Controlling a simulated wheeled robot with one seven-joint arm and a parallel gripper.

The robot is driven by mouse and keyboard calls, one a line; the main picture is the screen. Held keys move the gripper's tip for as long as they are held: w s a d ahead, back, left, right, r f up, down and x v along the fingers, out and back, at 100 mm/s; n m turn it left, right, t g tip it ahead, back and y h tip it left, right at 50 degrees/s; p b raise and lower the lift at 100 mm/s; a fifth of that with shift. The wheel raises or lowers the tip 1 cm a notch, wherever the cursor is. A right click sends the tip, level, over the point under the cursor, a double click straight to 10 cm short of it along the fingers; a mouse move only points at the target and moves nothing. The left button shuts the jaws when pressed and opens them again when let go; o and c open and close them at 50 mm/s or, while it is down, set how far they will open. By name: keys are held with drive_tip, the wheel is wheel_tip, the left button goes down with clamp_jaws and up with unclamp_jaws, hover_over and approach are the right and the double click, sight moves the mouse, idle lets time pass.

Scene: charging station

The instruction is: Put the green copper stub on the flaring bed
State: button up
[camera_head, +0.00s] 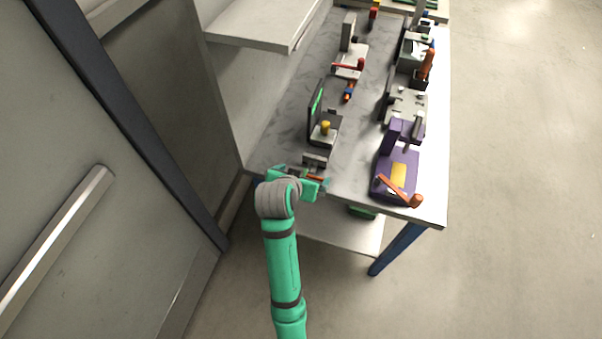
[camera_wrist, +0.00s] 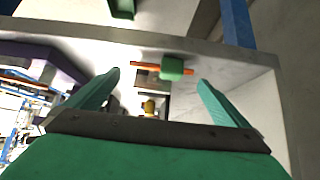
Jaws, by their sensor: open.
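My gripper (camera_head: 301,179) is open over the near left end of the workbench. In the wrist view its two teal fingers (camera_wrist: 158,77) stand apart with nothing held. A green block on an orange copper-coloured rod, which looks like the green copper stub (camera_wrist: 172,68), lies between and beyond the fingertips near the bench's edge. In the head view only a bit of orange (camera_head: 316,178) shows beside the fingers. I cannot tell for sure which fixture is the flaring bed; a small grey block (camera_head: 315,160) sits just past my gripper.
A fixture with a yellow knob (camera_head: 325,127) and upright green panel stands farther along the bench. A purple device (camera_head: 393,177) with an orange handle stands to the right. More tools line the bench (camera_head: 270,147) behind. A shelf (camera_head: 262,25) juts in at left.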

sight(306, 175)
drive_tip(key=shift+x, duration=1.25)
drive_tip(key=c, duration=0.9)
drive_tip(key=shift+c, duration=0.2)
drive_tip(key=shift+r, duration=0.15)
